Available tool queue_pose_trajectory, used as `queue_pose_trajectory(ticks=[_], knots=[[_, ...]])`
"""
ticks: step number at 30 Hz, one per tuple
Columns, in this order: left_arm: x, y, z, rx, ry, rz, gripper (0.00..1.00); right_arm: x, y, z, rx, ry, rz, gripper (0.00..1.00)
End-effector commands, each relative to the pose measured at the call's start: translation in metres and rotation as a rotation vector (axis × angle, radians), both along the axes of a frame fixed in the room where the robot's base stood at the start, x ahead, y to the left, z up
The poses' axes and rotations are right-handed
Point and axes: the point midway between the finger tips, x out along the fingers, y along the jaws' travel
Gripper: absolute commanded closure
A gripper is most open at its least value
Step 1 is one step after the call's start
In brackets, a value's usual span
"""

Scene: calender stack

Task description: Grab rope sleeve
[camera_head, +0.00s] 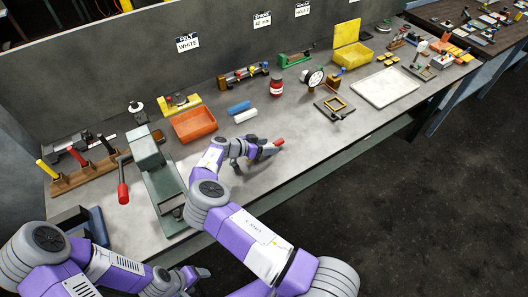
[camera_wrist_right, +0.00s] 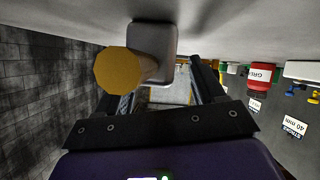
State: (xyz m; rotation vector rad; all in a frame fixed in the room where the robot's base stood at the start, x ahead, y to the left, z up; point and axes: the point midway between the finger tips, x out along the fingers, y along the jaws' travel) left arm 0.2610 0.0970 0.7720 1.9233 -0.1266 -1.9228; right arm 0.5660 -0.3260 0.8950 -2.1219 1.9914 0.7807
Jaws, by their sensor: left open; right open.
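Nothing in view is clearly marked as a rope sleeve. A blue roll (camera_head: 239,107) and a white roll (camera_head: 245,116) lie side by side on the table; either may be a sleeve, I cannot tell. My right gripper (camera_head: 262,150) is open over the table, to the right of and nearer than the rolls. A small red piece (camera_head: 279,142) shows at its tip. In the right wrist view a yellow-ended cylinder (camera_wrist_right: 118,69) and a pale grey block (camera_wrist_right: 155,42) stand close to the open fingers (camera_wrist_right: 168,90). My left gripper (camera_head: 195,275) is open, low beyond the table's front edge.
An orange tray (camera_head: 194,124) and a grey-green press (camera_head: 160,180) with a red-handled lever stand left. A red tin (camera_head: 276,86), a dial gauge (camera_head: 314,77), a dark frame (camera_head: 335,106) and a white tray (camera_head: 385,87) stand right. The table front between press and white tray is mostly clear.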

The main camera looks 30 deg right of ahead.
Motion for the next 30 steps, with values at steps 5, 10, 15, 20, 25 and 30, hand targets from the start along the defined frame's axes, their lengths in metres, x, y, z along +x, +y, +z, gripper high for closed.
queue_pose_trajectory(ticks=[5,10,15,20,25,30], knots=[[0.000,0.000,0.000,0.000,0.000,0.000,0.32,0.000,0.000,0.000,0.000,0.000,0.000,0.45],[0.000,0.000,0.000,0.000,0.000,0.000,0.32,0.000,0.001,0.000,0.000,0.000,0.000,0.71],[0.000,0.000,0.000,0.000,0.000,0.000,0.32,0.000,0.001,0.000,0.001,0.000,0.000,0.97],[0.000,0.000,0.000,0.000,0.000,0.000,0.32,0.000,0.001,0.000,0.000,0.000,0.000,0.98],[0.000,0.000,0.000,0.000,0.000,0.000,0.32,0.000,0.001,0.009,0.000,-0.003,0.000,0.98],[0.000,0.000,0.001,0.000,0.000,0.000,0.32,0.001,0.001,0.041,0.001,-0.005,-0.001,0.98]])
